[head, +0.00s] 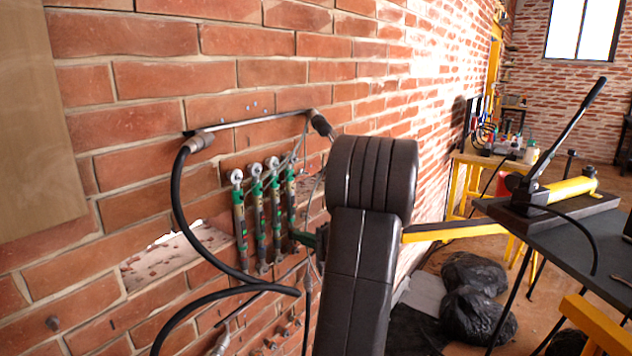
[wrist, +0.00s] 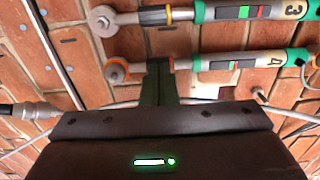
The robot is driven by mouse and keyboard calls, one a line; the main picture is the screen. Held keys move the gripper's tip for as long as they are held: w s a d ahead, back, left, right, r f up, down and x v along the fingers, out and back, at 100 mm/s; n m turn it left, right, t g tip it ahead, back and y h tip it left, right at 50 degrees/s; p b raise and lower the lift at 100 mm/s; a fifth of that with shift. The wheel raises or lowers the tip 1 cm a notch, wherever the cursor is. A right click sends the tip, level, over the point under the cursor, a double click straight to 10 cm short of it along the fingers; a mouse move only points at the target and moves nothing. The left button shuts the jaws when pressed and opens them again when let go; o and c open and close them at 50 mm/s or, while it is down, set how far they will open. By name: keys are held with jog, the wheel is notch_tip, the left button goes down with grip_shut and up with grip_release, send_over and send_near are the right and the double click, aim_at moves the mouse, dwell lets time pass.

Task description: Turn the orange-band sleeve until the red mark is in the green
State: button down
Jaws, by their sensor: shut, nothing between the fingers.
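In the wrist view, a grey cylinder numbered 4 (wrist: 285,61) lies across the picture with a narrow sleeve with orange bands (wrist: 142,66) at its left. Its small window (wrist: 246,63) shows red and green patches close together; I cannot tell their exact overlap. Cylinder 3 (wrist: 280,11) lies above it, with another orange-banded sleeve (wrist: 153,15). My gripper (wrist: 159,70) is shut and empty, its dark green fingertips at the sleeve of cylinder 4 and hiding part of it. I cannot tell if they touch. In the head view my gripper (head: 318,240) is beside the rightmost cylinder (head: 290,200).
Several cylinders hang in a row on the brick wall (head: 130,80), under a metal bar (head: 255,122). Black hoses (head: 178,205) loop close by on the left. A bench with a yellow hand pump (head: 570,188) stands at right, black bags (head: 478,318) on the floor.

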jog(key=shift+s+d, duration=0.1)
dwell(0.5)
jog(key=shift+s+d+b, duration=0.25)
jog(key=shift+d+b, duration=0.05)
jog(key=shift+b, duration=0.1)
jog(key=shift+w+b, duration=0.2)
jog(key=shift+b, duration=0.2)
jog(key=shift+w+a, duration=0.25)
jog(key=shift+a, duration=0.05)
dwell(0.6)
jog(key=shift+s+a+b, duration=0.1)
jog(key=shift+b, duration=0.4)
jog(key=shift+s, duration=0.1)
dwell(0.5)
jog(key=shift+s+d+b, duration=0.2)
jog(key=shift+d+b, duration=0.15)
jog(key=shift+d, duration=0.05)
jog(key=shift+w, duration=0.15)
dwell(0.4)
jog(key=shift+w+a+b, duration=0.3)
jog(key=shift+a+b, duration=0.05)
jog(key=shift+b, duration=0.05)
dwell(0.5)
